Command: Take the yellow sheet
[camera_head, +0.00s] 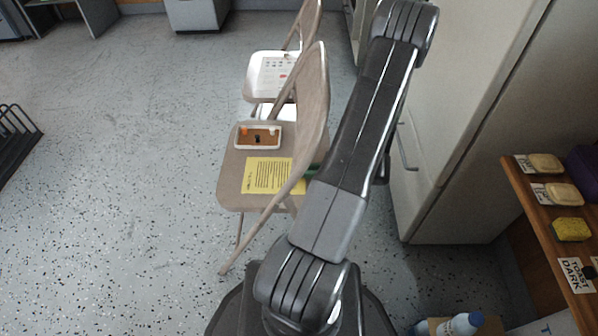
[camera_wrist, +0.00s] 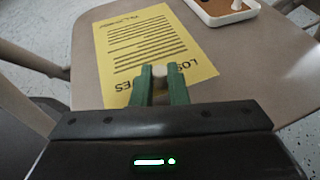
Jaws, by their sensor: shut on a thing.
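The yellow sheet (camera_head: 266,175) lies flat on the seat of the nearer folding chair (camera_head: 232,190). It has dark printed lines and also shows in the wrist view (camera_wrist: 120,40), with larger lettering at its near end. My gripper (camera_wrist: 160,80) has green fingers and is over the near end of the sheet, covering part of that lettering. Its fingers are slightly apart, shut on a small pale cylinder-like piece (camera_wrist: 160,72). I cannot tell whether the fingertips touch the sheet. In the head view my arm and the chair back hide most of the gripper.
A white-rimmed tray (camera_head: 237,146) with a brown base and small items sits beside the sheet on the seat. A second chair (camera_head: 252,88) with a white paper stands behind. A pale cabinet (camera_head: 450,130) and a wooden shelf (camera_head: 530,210) with sponges are right.

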